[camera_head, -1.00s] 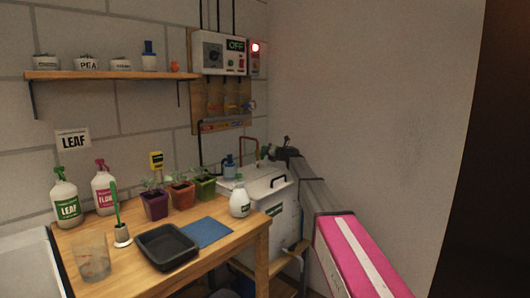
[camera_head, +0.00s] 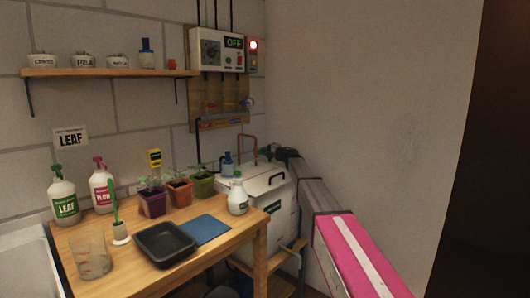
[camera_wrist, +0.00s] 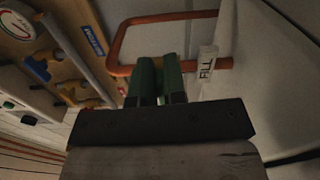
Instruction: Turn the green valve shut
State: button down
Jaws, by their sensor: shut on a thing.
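The green valve (camera_wrist: 172,72) shows in the wrist view as dark green upright parts against a copper pipe (camera_wrist: 125,45). A white FILL tag (camera_wrist: 208,64) hangs on the pipe just right of it. My gripper (camera_wrist: 157,96) is shut on the valve, its dark jaws at the lower end of the green parts. In the head view my gripper (camera_head: 284,154) is at the back, above the white tank (camera_head: 258,187) and by the copper pipe. A small dark green bit of the valve (camera_head: 265,152) shows beside it; the rest is hidden, so its exact angle is unclear.
The wall control box (camera_head: 218,50) reads OFF, with a red lamp (camera_head: 253,45) lit beside it. A blue-capped bottle (camera_head: 227,164) stands near the tank. A wooden table (camera_head: 215,254) with seedling pots and bottles is at left. The bare wall is close on the right.

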jog(key=shift+f+m, duration=0.15)
jog(key=shift+m, duration=0.45)
jog(key=c, duration=1.2)
grip_release()
jog(key=v, duration=1)
jog(key=shift+s+d, duration=0.3)
